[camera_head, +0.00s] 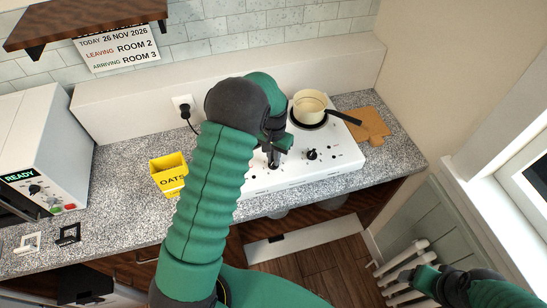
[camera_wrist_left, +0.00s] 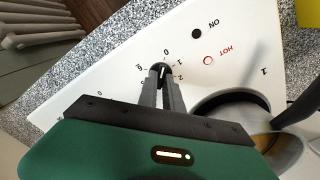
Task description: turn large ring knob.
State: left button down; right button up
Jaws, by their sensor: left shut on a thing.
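The white hob (camera_head: 345,150) stands on the counter and shows close up in the left wrist view (camera_wrist_left: 110,75). My left gripper (camera_head: 276,155) reaches down to its front control area. In the left wrist view, my left gripper (camera_wrist_left: 161,84) is shut on a black knob (camera_wrist_left: 160,68) with a white pointer line, ringed by printed numbers. The fingers hide part of the knob. A second black knob (camera_head: 311,154) sits to the right on the hob. My right gripper (camera_head: 416,273) is low at the right, apart from the hob; its jaws are unclear.
A cream pan (camera_head: 309,104) with a dark handle stands on the hob's right rear ring. A wooden board (camera_head: 369,126) lies right of the hob. A yellow oats box (camera_head: 168,174) stands left. A white radiator (camera_head: 403,258) is beside my right gripper.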

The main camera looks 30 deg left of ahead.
pick_arm(q)
jog(key=c, duration=1.8)
grip_release()
jog(key=shift+w+r, duration=0.2)
jog(key=shift+w, duration=0.15)
jog(key=o, duration=0.3)
jog(key=shift+f, duration=0.15)
jog(key=shift+r, duration=0.45)
notch_tip(320, 180, up, 16)
jog(key=b, duration=0.2)
jog(key=shift+b, duration=0.3)
jog(key=shift+f, duration=0.15)
jog(key=s+d+f+t+b, duration=0.1)
jog(key=s+d+f+b, duration=0.1)
jog(key=s+d+f, duration=0.4)
jog(key=s+d+f+m+t+b, duration=0.1)
jog(key=s+d+f, duration=0.5)
jog(key=s, duration=0.5)
notch_tip(320, 180, down, 2)
jog(key=shift+f+t+b, duration=0.1)
jog(key=shift+t+b, duration=0.2)
jog(key=shift+b, duration=0.05)
